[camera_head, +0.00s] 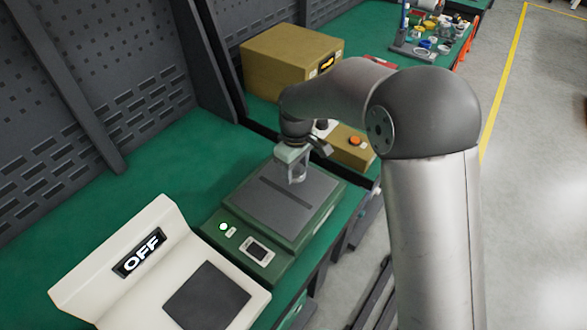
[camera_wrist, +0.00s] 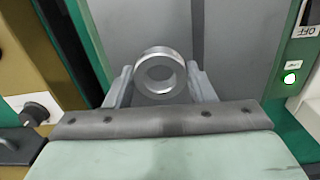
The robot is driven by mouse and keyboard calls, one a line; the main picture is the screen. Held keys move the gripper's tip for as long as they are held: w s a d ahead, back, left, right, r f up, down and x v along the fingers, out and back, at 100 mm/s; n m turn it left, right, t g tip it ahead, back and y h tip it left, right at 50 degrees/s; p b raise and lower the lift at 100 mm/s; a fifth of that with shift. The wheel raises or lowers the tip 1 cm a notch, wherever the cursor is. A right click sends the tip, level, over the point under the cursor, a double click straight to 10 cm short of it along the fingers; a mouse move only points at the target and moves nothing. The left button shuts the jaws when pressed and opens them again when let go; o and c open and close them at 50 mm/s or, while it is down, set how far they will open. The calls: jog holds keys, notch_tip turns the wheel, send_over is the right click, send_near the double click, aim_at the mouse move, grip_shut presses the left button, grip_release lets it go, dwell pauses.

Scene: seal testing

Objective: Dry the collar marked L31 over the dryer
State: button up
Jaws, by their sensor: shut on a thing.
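A silver ring-shaped collar (camera_wrist: 160,74) sits between the two fingers of my gripper in the wrist view. No L31 mark is readable on it. My gripper (camera_head: 297,176) is shut on the collar and hangs over the grey plate of a green device (camera_head: 280,199) in the head view. That plate has a dark slot across it, and the device has a lit round button and a small display. I cannot tell from its label whether this device is the dryer. The plate also fills the background of the wrist view (camera_wrist: 232,50).
A cream device with an OFF display (camera_head: 140,256) and a dark square pad stands at the front left. A tan box (camera_head: 285,60) and a smaller yellow box with an orange button (camera_head: 352,147) are behind. Several small items lie on the far bench (camera_head: 430,40). A perforated wall borders the left.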

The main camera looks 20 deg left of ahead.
jog(key=shift+w, duration=0.1)
dwell(0.3)
notch_tip(320, 180, up, 9)
jog(key=p, duration=0.5)
